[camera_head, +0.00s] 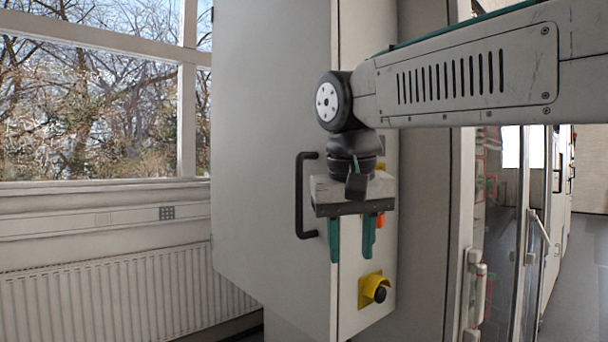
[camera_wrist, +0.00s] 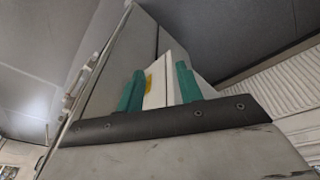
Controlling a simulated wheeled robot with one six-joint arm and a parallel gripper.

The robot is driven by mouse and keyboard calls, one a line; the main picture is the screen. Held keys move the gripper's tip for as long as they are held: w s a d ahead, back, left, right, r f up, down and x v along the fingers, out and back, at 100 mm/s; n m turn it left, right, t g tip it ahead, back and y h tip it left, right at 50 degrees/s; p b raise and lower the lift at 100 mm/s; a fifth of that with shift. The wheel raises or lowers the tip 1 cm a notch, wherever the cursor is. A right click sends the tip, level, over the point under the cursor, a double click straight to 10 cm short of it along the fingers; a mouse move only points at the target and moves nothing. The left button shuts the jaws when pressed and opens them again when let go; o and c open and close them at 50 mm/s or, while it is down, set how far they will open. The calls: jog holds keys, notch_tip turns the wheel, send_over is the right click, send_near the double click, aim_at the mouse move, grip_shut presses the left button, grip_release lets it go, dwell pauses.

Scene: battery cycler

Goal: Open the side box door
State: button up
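The side box is a tall pale grey cabinet in the head view, and its door (camera_head: 270,120) is the broad flat face on the left. The door looks shut. A black bar handle (camera_head: 300,196) stands upright near the door's right edge. My gripper (camera_head: 351,252) is to the right of the handle, in front of the narrow box side, with its two green fingers pointing down. The fingers are apart with nothing between them. In the wrist view my gripper (camera_wrist: 158,90) also shows open fingers, with a pale box edge beyond them. The handle is not clearly visible there.
A yellow block with a black knob (camera_head: 374,290) sticks out of the box side below my gripper. An orange part shows partly behind the fingers. A radiator (camera_head: 120,300) and window are at left. Glass doors with pale handles (camera_head: 478,295) are at right.

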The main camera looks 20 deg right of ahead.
aim_at(299, 165)
jog(key=w+a+r+m, duration=0.1)
jog(key=w+r, duration=0.3)
jog(key=r, duration=0.1)
jog(key=w+a+r+m+h, duration=0.1)
jog(key=w+r+m, duration=0.1)
jog(key=w+r, duration=0.2)
jog(key=w+a+r+m+t, duration=0.1)
jog(key=w+a+r, duration=0.1)
jog(key=w+r, duration=0.2)
jog(key=shift+w+r+m, duration=0.15)
jog(key=shift+w+r, duration=0.05)
jog(key=shift+r, duration=0.75)
jog(key=shift+w+r+m, duration=0.15)
jog(key=shift+w+r, duration=0.05)
jog(key=shift+r, duration=0.7)
jog(key=shift+w, duration=0.1)
jog(key=x, duration=0.7)
jog(key=shift+w+d+f, duration=0.1)
jog(key=shift+w+d, duration=0.05)
jog(key=shift+d, duration=0.05)
grip_shut()
